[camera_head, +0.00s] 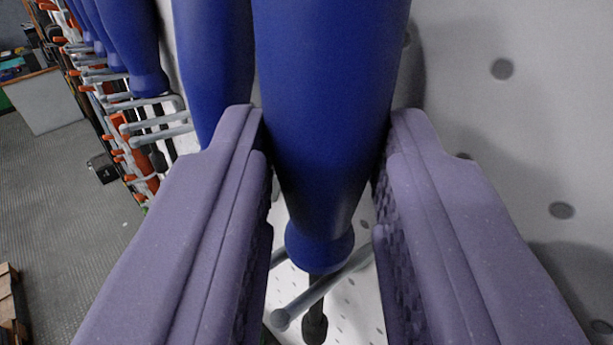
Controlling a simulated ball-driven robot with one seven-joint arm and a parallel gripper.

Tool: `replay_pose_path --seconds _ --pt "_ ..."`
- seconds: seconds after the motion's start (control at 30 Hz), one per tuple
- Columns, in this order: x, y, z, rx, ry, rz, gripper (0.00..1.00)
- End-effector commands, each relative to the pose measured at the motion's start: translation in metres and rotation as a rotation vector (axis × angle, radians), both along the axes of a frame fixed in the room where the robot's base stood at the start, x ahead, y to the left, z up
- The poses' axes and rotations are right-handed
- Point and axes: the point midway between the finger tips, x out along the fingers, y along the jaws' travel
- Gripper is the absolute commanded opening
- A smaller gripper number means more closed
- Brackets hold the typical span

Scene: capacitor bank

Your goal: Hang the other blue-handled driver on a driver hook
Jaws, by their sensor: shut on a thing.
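My gripper (318,200) has its two purple fingers shut on the handle of a blue-handled driver (330,110). The handle points down the picture, and its dark shaft shows below the collar. A grey driver hook (318,297) with prongs lies right at the collar, around or just beside the shaft; I cannot tell whether the driver rests on it. Another blue-handled driver (212,70) is close on the left of the held one.
A white perforated panel (540,130) fills the right side. Several more blue-handled drivers (130,45) hang on grey hooks (150,115) at upper left, with orange-handled tools (140,165) beyond. Open grey floor (75,210) lies at left, with a wooden pallet (10,310) and a workbench (42,100).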

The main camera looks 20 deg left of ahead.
Motion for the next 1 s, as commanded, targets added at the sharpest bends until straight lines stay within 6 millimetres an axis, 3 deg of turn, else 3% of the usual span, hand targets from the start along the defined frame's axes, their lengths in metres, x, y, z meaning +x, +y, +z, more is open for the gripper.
replay_pose_path --seconds 0.03,0.13,0.17,1.0 --pt "0.0021 -0.0023 -0.0034 -0.001 0.006 -0.005 0.35" --pt "0.0022 -0.0026 -0.0036 -0.001 0.007 -0.006 0.58" --pt "0.0024 -0.0028 -0.0036 -0.001 0.007 -0.006 0.60" --pt "0.0000 -0.0068 -0.0047 -0.001 0.008 -0.012 0.60"
